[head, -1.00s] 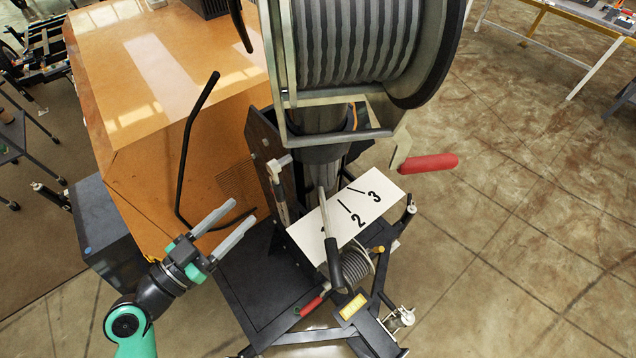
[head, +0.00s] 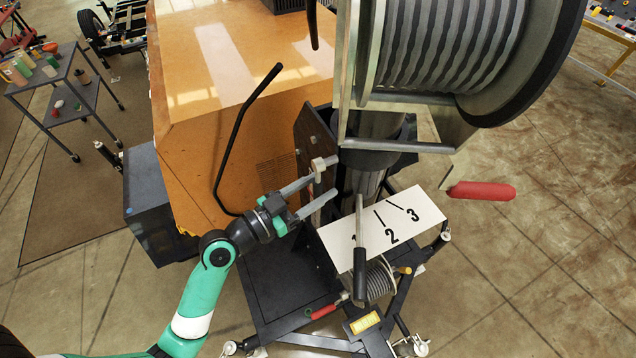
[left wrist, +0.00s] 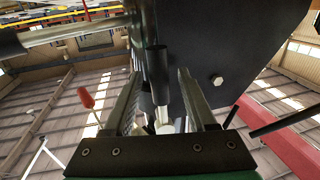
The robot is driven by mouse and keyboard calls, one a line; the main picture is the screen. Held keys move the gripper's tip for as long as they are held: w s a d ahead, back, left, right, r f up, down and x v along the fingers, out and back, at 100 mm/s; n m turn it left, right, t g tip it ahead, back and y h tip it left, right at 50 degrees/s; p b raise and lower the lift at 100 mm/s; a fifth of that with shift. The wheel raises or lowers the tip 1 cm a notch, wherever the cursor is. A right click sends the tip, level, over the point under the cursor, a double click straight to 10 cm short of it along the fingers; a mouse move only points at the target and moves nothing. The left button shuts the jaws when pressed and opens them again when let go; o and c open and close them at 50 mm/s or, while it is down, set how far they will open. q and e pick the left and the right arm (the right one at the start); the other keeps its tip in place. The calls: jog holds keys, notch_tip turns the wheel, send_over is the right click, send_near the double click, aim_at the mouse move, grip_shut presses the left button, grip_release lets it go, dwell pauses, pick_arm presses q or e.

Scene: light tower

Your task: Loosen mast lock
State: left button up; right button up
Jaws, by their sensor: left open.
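The mast (head: 366,180) stands upright below the large cable drum. What looks like the mast lock, a small pale knob on a rod (head: 320,165), sticks out at the mast's left side in the head view. My left gripper (head: 322,187) is open beside it, its two fingers pointing at the mast. The upper finger's tip overlaps the knob's lower part, and I cannot tell whether they touch. In the left wrist view a dark cylindrical handle (left wrist: 158,75) shows between the open fingers (left wrist: 158,90), and neither finger closes on it. My right gripper is not in view.
A white plate numbered 2 and 3 (head: 400,222) and a black-gripped lever (head: 360,270) are in front of the mast. The orange housing (head: 200,150) with a bent black rod is at the left.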

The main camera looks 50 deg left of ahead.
pick_arm(q)
jog(key=shift+w, duration=0.15)
grip_shut()
dwell(1.4)
